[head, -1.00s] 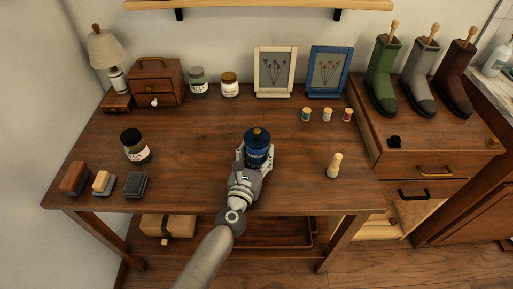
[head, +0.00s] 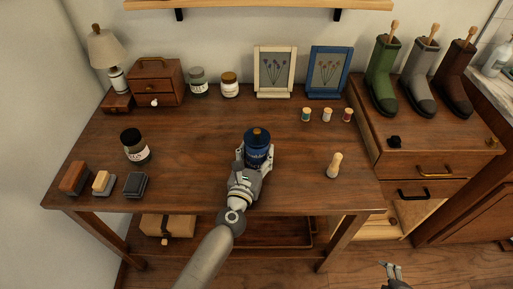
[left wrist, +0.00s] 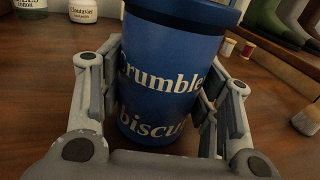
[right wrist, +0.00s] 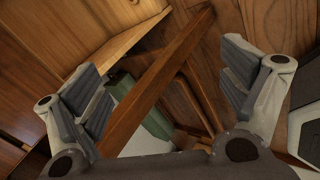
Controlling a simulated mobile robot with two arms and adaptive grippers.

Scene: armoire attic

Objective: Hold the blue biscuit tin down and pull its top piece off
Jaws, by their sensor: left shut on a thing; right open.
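The blue biscuit tin (head: 258,152) stands upright on the wooden table, near the middle of its front half. Its top piece is on, with a small brown knob (head: 257,131) on top. In the left wrist view the tin's blue body (left wrist: 168,75) carries white lettering, and the top is cut off by the frame. My left gripper (head: 255,165) is shut around the tin's body from the front, a finger on each side. My right gripper (head: 391,268) is open and empty, low in front of the table at the right; it also shows in the right wrist view (right wrist: 170,95).
A brush (head: 334,166) stands right of the tin, with several small spools (head: 327,115) behind it. A dark jar (head: 134,147) and several blocks (head: 103,182) are at the left. Picture frames (head: 275,72) stand at the back. A drawer chest (head: 435,165) adjoins the table's right.

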